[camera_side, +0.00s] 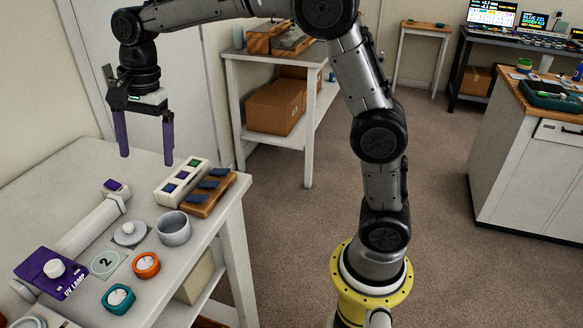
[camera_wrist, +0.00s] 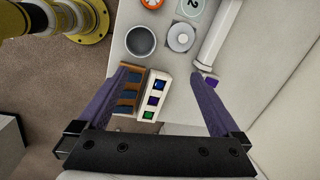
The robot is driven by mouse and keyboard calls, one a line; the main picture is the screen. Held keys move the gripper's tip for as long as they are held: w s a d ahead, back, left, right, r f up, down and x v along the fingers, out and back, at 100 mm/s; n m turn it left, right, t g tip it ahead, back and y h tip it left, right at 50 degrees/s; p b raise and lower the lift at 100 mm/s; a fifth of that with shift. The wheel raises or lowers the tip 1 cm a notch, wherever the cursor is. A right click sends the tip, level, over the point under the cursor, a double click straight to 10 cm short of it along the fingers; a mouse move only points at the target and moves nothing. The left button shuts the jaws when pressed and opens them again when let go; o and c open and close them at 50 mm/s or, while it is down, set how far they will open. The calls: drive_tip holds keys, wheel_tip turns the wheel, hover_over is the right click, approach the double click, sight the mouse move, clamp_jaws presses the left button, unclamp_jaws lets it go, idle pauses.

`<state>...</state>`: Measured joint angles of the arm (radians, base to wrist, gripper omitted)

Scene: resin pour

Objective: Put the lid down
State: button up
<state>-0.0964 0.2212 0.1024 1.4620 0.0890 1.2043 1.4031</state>
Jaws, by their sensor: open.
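The lid, a pale grey disc with a round knob (camera_side: 130,233), lies flat on the white table, knob up. It also shows in the wrist view (camera_wrist: 181,38). A grey round cup (camera_side: 173,229) stands open beside it, apart from it; the wrist view looks into the cup (camera_wrist: 140,41). My gripper (camera_side: 146,160) is open, with its two purple fingers pointing down and nothing between them. It hangs above the table's far part, behind the lid and cup. In the wrist view my gripper's fingers (camera_wrist: 160,73) are spread wide apart.
A white block with coloured squares (camera_side: 182,182) and a wooden rack with dark pieces (camera_side: 212,192) stand near the table's right edge. A purple UV lamp base (camera_side: 52,270), a "2" mat (camera_side: 106,263), and orange (camera_side: 146,265) and teal (camera_side: 118,298) round pieces lie nearer.

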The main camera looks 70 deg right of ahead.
drive_tip(key=s+d+r+n+t, duration=0.15)
drive_tip(key=s+n, duration=0.25)
drive_tip(key=s, duration=0.4)
drive_tip(key=s+d+r+n+t, duration=0.1)
drive_tip(key=s+d+r+n, duration=0.15)
drive_tip(key=s, duration=0.45)
drive_tip(key=s+d+f+n, duration=0.1)
drive_tip(key=s+f+n, duration=0.2)
drive_tip(key=s, duration=0.3)
drive_tip(key=s+d+f+n+t+h, duration=0.1)
drive_tip(key=s+f+n, duration=0.2)
drive_tip(key=s+n, duration=0.2)
drive_tip(key=shift+s+f+n, duration=0.2)
drive_tip(key=shift+s+n, duration=0.15)
drive_tip(key=shift+s, duration=0.75)
